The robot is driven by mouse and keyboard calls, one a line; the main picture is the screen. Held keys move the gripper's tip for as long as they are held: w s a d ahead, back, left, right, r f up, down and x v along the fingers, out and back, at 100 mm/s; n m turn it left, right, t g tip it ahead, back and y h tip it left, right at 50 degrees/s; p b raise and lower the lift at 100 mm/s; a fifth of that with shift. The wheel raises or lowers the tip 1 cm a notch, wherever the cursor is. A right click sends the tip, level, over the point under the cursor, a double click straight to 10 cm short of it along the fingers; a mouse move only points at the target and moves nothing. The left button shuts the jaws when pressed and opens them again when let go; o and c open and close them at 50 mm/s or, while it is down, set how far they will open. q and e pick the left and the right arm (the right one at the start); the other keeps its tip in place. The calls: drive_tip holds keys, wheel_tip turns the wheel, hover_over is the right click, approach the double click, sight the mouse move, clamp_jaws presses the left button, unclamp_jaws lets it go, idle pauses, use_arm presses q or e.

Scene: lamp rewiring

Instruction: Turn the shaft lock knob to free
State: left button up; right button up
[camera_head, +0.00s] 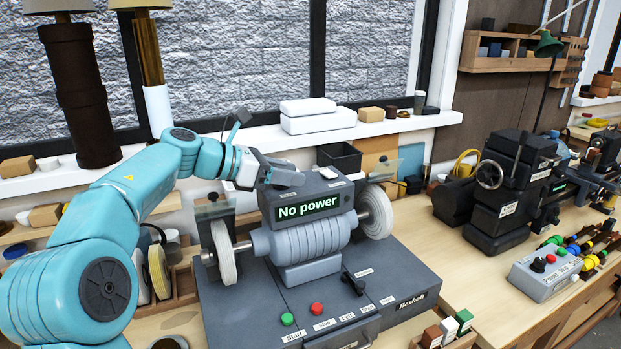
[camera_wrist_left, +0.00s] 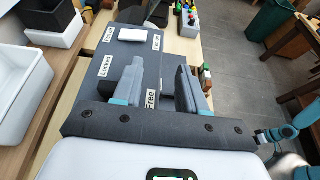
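The grinder (camera_head: 298,243) stands on a grey base, and its housing carries a "No power" display (camera_head: 308,207). My left gripper (camera_head: 285,178) is at the top of this housing, coming in from the left. In the left wrist view its two fingers (camera_wrist_left: 160,88) stand apart over a dark grey surface. A "Locked" label (camera_wrist_left: 105,66) lies beside the left finger and a "Free" label (camera_wrist_left: 150,99) lies between the fingers, close to the palm.
A black machine (camera_head: 505,190) stands at the right.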

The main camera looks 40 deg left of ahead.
use_arm(q)
drive_tip(key=s+d+r, duration=0.2)
drive_tip(key=s+d, duration=0.1)
drive_tip(key=d, duration=0.2)
drive_tip(key=s+d+r, duration=0.3)
drive_tip(key=d, duration=0.3)
drive_tip(key=shift+s+d+r, duration=0.2)
drive_tip(key=shift+r, duration=0.15)
idle(0.6)
idle(0.4)
